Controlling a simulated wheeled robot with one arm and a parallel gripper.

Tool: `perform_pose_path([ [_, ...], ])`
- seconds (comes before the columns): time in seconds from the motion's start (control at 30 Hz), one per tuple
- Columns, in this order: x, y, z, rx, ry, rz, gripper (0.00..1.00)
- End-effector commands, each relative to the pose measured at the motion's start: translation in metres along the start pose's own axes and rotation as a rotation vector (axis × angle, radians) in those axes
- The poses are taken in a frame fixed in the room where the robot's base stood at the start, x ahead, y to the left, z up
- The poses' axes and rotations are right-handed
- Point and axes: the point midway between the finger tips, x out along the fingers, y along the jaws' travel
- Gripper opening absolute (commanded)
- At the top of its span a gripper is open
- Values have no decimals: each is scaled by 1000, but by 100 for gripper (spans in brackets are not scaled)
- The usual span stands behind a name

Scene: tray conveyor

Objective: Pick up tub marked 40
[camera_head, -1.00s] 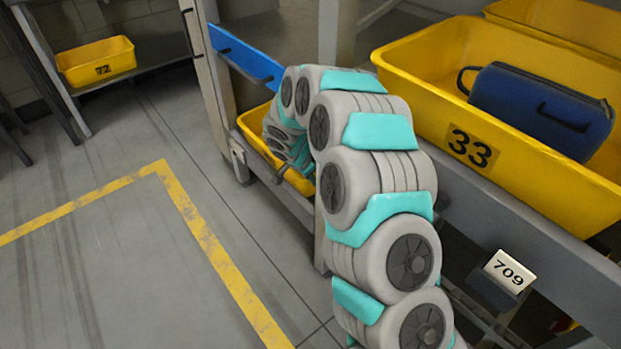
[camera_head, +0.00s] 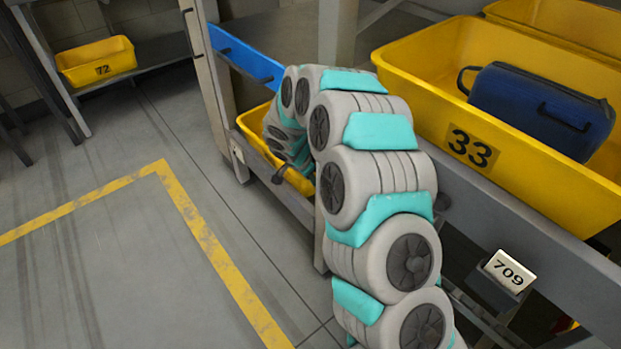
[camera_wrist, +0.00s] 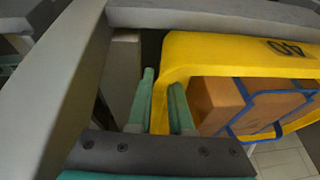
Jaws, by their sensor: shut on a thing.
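The yellow tub marked 40 (camera_wrist: 225,50) fills the upper right of the wrist view, its number upside down. A brown box with blue straps (camera_wrist: 218,102) lies in it. My gripper (camera_wrist: 162,84) is shut on the tub's wall, one teal finger on each side of it. In the head view, the tub (camera_head: 252,125) shows low in the rack, behind and left of my arm, which hides most of it. I cannot tell whether it rests on the shelf.
A grey beam (camera_wrist: 70,70) runs close on the left of the wrist view. A blue bin (camera_head: 245,55) is above the tub. The yellow tub marked 33 (camera_head: 530,160) holds a blue bag (camera_head: 540,110). Tub 72 (camera_head: 95,60) is far left. The floor at left is clear.

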Motion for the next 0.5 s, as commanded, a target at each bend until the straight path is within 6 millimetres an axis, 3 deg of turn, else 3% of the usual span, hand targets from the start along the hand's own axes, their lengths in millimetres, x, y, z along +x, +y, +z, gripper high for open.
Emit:
perform_pose_path([
  [0.5,-5,-2,-2,0,2,-3,0],
])
